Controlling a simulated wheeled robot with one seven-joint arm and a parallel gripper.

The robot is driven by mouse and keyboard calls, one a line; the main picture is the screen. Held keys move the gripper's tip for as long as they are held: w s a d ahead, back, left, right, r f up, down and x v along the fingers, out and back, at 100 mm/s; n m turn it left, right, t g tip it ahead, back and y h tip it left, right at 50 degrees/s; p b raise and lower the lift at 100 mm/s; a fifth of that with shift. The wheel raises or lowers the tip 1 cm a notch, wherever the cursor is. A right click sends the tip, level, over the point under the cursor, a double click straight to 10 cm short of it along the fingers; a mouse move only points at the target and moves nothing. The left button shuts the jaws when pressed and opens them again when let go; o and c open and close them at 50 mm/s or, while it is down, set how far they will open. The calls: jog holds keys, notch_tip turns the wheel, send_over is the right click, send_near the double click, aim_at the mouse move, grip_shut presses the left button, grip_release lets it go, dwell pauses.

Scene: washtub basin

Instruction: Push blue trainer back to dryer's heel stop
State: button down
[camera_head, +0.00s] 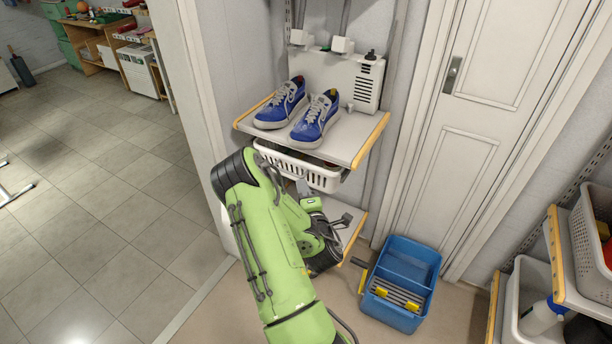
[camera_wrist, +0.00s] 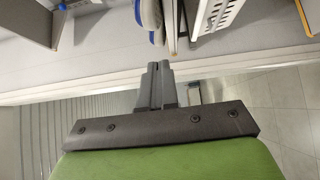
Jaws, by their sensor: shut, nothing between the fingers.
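Two blue trainers with white soles and laces stand side by side on the upper shelf board (camera_head: 350,135), a left one (camera_head: 280,106) and a right one (camera_head: 315,121). A white dryer unit (camera_head: 352,84) with a vented side stands behind them against the wall. I cannot make out its heel stop. My gripper (camera_wrist: 157,70) is shut and empty in the wrist view. In the head view my arm reaches below and in front of the shelf, and the fingertips are hard to make out. The gripper appears apart from the trainers. A blue and white shape, perhaps a trainer, shows at the wrist view's top edge (camera_wrist: 152,16).
A white basket (camera_head: 320,177) hangs under the trainer shelf. A blue divided tub (camera_head: 404,270) stands on the floor to the right. White baskets (camera_head: 589,232) fill shelves at the far right. A white door (camera_head: 480,120) is behind. Open tiled floor lies left.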

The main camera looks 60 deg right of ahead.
jog(key=s+d+p+x, duration=0.1)
jog(key=d+x, duration=0.1)
jog(key=x, duration=1.1)
jog(key=shift+s+p, duration=0.35)
jog(key=shift+r, duration=0.1)
